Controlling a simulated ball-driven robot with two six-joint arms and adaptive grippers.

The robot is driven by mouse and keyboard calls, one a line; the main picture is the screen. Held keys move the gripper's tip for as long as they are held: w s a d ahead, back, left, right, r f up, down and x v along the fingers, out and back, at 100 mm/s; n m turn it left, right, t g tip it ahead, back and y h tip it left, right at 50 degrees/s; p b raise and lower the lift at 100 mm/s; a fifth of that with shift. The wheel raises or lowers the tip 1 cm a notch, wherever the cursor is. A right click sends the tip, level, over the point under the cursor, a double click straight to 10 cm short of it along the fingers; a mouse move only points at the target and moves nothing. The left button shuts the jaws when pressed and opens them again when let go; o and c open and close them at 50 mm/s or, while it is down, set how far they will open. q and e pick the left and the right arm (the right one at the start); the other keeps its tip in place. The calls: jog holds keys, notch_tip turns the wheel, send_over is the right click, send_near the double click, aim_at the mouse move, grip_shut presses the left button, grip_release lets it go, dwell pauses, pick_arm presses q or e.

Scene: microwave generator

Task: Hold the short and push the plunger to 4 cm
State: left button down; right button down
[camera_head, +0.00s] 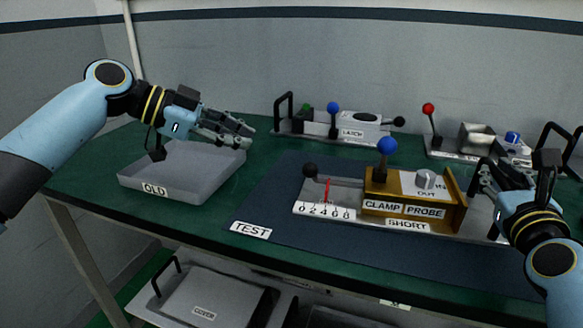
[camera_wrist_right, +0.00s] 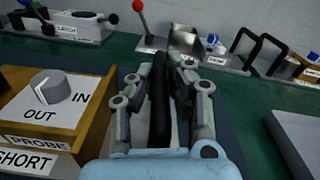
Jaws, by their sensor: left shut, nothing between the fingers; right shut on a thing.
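The short (camera_head: 412,225) sits on the dark TEST mat (camera_head: 275,225). It has a pale scale plate (camera_head: 322,211) with a thin red pointer near the middle of the scale; the exact reading is too small to tell. A black ball knob (camera_head: 310,170) is at its left end. My left gripper (camera_head: 245,130) is shut and empty above the OLD tray.
The grey OLD tray (camera_head: 160,191) stands empty at the left. Behind are a latch unit (camera_head: 352,132) with coloured knobs and a red-knob lever unit (camera_head: 429,110). A cover (camera_head: 215,297) lies on a shelf below. The mat left of the scale is clear.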

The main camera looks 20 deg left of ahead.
jog(key=shift+s+f, duration=0.1)
jog(key=shift+f, duration=0.35)
pick_arm(q)
jog(key=shift+s+a+r, duration=0.1)
jog(key=shift+s+a, duration=0.05)
jog(key=shift+a, duration=0.05)
pick_arm(e)
jog(key=c, duration=1.2)
grip_release()
jog(key=shift+a, duration=0.15)
